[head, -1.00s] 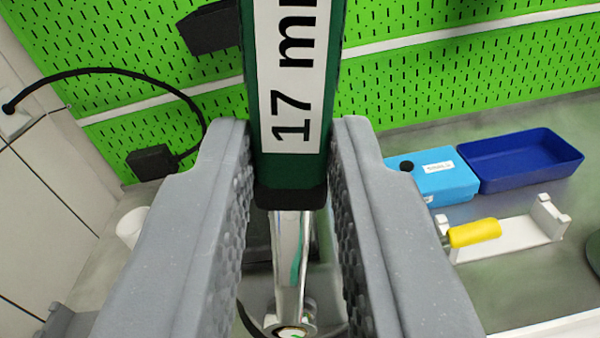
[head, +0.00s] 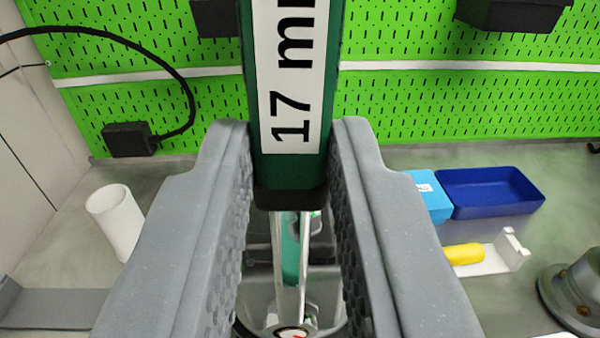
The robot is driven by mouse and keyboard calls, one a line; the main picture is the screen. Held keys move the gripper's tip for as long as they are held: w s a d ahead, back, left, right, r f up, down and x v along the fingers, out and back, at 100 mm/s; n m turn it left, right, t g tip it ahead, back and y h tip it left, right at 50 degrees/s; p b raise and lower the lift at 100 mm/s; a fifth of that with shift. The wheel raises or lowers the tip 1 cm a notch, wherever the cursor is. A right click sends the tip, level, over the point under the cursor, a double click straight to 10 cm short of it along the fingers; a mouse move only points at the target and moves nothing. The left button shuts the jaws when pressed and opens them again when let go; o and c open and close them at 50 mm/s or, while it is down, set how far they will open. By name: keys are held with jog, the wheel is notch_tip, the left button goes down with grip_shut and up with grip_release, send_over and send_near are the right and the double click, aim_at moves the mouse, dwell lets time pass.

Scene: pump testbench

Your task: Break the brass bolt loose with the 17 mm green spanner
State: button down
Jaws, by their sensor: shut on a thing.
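My gripper (head: 291,165) is shut on the 17 mm green spanner (head: 292,175). Its dark green handle carries a white label reading "17 m…" and stands between the two grey fingers. The spanner's chrome shaft (head: 291,255) runs down to a round head (head: 293,330) at the bottom edge of the view. The brass bolt cannot be made out at the spanner's head. At the lower right stands a round dark grey part with brass-coloured spots (head: 578,290); I cannot tell whether one is the bolt.
A blue tray (head: 490,212), a light blue box (head: 433,200) and a white holder (head: 512,248) with a yellow-handled tool (head: 463,254) are on the right. A white cylinder (head: 117,220) stands left. A black cable (head: 165,68) hangs before the green pegboard (head: 440,105).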

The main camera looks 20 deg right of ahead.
jog(key=shift+w+a+r+n+b, duration=0.1)
jog(key=shift+w+a+n+b, duration=0.2)
jog(key=shift+a+n+b, duration=0.45)
jog(key=shift+a, duration=0.15)
jog(key=shift+w+a+f+n+b, duration=0.15)
jog(key=shift+a+f+n+b, duration=0.05)
jog(key=shift+a+n+b, duration=0.25)
jog(key=shift+w+a+f+n+b, duration=0.15)
jog(key=shift+a+n+b, duration=0.25)
jog(key=shift+a, duration=0.1)
jog(key=shift+b+v, duration=0.3)
jog(key=shift+v, duration=1.9)
